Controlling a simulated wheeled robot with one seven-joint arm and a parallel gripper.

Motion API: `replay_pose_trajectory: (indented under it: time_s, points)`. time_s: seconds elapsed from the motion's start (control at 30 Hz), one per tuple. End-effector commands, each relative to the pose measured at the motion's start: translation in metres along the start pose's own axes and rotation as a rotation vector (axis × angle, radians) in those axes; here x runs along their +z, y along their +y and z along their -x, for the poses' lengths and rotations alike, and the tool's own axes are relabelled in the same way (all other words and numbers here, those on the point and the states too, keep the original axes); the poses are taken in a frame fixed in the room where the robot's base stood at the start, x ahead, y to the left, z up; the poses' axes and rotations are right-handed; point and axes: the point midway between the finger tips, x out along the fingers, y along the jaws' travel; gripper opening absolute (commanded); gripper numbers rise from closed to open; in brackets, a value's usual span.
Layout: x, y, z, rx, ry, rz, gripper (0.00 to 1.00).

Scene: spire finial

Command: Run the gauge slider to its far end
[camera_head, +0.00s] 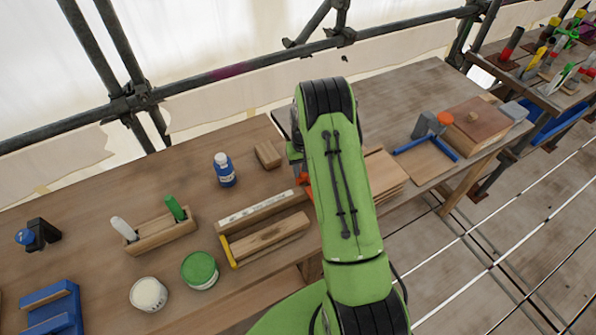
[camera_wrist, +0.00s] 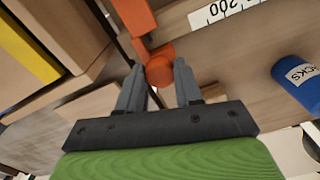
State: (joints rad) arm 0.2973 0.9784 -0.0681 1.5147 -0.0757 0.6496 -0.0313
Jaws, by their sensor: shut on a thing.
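The orange gauge slider (camera_head: 302,180) shows beside my arm in the head view, near the right end of the white printed scale (camera_head: 245,211). In the wrist view its orange body (camera_wrist: 135,14) is at the top, and its round orange knob (camera_wrist: 160,70) sits between my fingertips. My gripper (camera_wrist: 161,76) is shut on that knob. The scale (camera_wrist: 218,11) with the figure 200 lies just right of the slider in the wrist view. My arm hides the gripper and the gauge's right end in the head view.
A blue bottle (camera_head: 224,170) and a small wood block (camera_head: 267,155) stand behind the gauge. A wooden holder (camera_head: 160,232), a green-lidded tin (camera_head: 199,270) and a white tin (camera_head: 148,294) are to the left. Stacked boards (camera_head: 385,172) lie right of my arm.

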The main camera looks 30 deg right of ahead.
Motion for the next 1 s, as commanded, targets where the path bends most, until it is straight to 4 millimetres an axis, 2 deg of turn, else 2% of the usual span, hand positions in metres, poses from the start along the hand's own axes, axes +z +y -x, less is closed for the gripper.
replay_pose_trajectory:
  time_s: [0.2, 0.23, 0.37, 0.63, 0.73, 0.87, 1.0]
  points:
    - [-0.002, 0.005, 0.002, 0.009, 0.006, -0.008, 0.0]
    - [-0.002, 0.005, 0.002, 0.009, 0.006, -0.008, 0.39]
    - [-0.001, 0.004, 0.001, 0.008, 0.005, -0.007, 0.59]
    - [-0.001, 0.002, 0.001, 0.005, 0.003, -0.005, 0.6]
    - [-0.001, 0.002, 0.009, 0.005, 0.005, -0.005, 0.6]
    - [-0.002, 0.002, 0.038, 0.005, 0.008, -0.005, 0.6]
    - [-0.002, 0.002, 0.079, 0.006, 0.009, -0.006, 0.6]
